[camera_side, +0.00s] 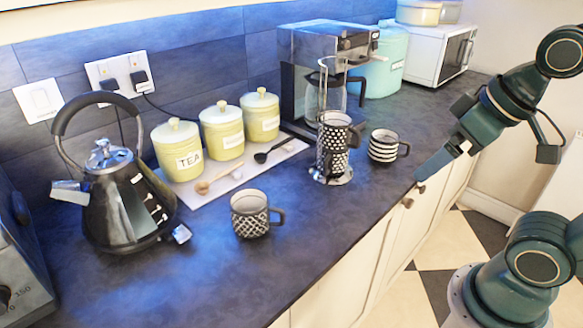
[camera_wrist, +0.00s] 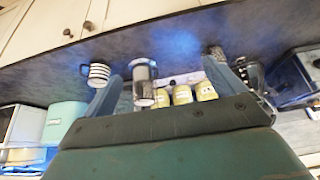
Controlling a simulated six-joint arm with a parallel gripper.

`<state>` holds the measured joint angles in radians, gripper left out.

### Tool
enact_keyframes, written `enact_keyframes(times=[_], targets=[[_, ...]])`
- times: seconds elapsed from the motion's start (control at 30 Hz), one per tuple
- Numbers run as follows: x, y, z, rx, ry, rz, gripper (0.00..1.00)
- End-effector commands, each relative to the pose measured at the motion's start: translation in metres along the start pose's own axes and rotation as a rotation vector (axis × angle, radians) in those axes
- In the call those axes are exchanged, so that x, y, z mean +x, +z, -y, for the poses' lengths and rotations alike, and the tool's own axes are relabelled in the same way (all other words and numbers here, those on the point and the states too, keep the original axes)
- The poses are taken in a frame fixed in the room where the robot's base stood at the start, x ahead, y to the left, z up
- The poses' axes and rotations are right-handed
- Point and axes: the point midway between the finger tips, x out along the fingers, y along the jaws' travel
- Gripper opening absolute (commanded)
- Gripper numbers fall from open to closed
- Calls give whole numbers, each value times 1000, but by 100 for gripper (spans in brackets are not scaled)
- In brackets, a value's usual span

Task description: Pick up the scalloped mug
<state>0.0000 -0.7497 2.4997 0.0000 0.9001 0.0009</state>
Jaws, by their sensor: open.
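A mug with a dark, scale-like or lattice pattern (camera_side: 248,222) stands upright on the dark worktop, handle to the right; I take it as the scalloped mug. It shows small near the top in the wrist view (camera_wrist: 216,53), partly cut by a finger. A striped mug (camera_side: 383,148) stands farther right, also in the wrist view (camera_wrist: 98,73). My gripper (camera_side: 427,168) is at the worktop's front edge, right of all the mugs. In the wrist view its fingers (camera_wrist: 165,80) are wide apart and empty.
A kettle (camera_side: 125,200) stands left of the patterned mug. Three cream canisters (camera_side: 222,132) and spoons are on a board behind. The worktop is clear in front of the mugs.

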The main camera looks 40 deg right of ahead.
Motion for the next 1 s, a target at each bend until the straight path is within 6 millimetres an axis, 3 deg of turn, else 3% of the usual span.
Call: enact_keyframes(times=[0.17,0.37,0.67,1.0], targets=[[-1,-7,1,28,-3,10,95],[-1,-30,7,140,-11,49,95],[9,-87,25,423,-3,146,95],[39,-149,57,753,54,252,95]])
